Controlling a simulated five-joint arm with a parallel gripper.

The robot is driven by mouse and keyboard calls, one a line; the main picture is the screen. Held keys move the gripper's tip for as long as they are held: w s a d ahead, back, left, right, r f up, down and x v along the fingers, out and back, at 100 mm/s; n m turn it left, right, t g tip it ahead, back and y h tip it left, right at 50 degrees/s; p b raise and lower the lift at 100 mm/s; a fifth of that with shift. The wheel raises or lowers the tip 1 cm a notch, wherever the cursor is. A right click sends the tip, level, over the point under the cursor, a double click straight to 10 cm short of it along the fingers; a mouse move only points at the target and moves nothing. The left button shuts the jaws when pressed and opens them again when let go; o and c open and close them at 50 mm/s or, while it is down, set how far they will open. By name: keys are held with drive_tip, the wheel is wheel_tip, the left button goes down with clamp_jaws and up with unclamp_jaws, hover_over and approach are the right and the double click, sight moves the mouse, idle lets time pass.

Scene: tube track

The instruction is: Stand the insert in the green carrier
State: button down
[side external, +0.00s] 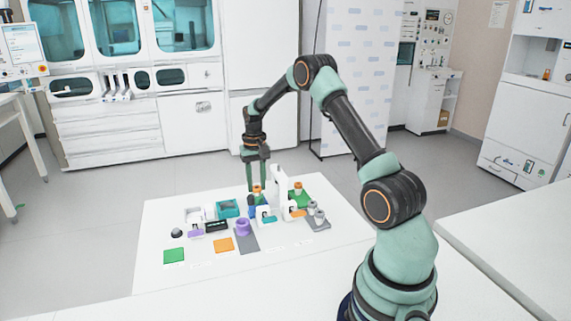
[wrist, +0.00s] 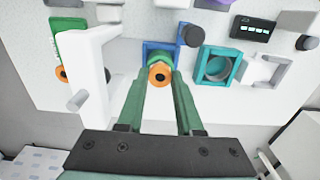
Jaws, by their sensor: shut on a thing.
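My gripper (wrist: 161,82) points down and is shut on an insert with an orange ring top (wrist: 160,74). In the side view the insert's orange top (side external: 257,189) shows between my fingertips. A blue square holder (wrist: 148,47) is right at the insert; I cannot tell whether the insert sits in it or just above. The green carrier (side external: 304,202) is to the right of my gripper in the side view, beyond the white upright. In the wrist view the green carrier (wrist: 70,42) is at the left, partly hidden by the upright. Another orange-topped piece (side external: 298,186) stands at it.
A tall white upright (side external: 278,190) stands between my gripper and the green carrier. A teal open box (side external: 228,208), a purple ring (side external: 243,227), an orange square (side external: 223,245) and a green square (side external: 174,255) are on the white table.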

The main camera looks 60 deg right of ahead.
drive_tip(key=shift+f, duration=0.1)
drive_tip(key=shift+c, duration=2.4)
unclamp_jaws()
wheel_tip(320, 180, up, 12)
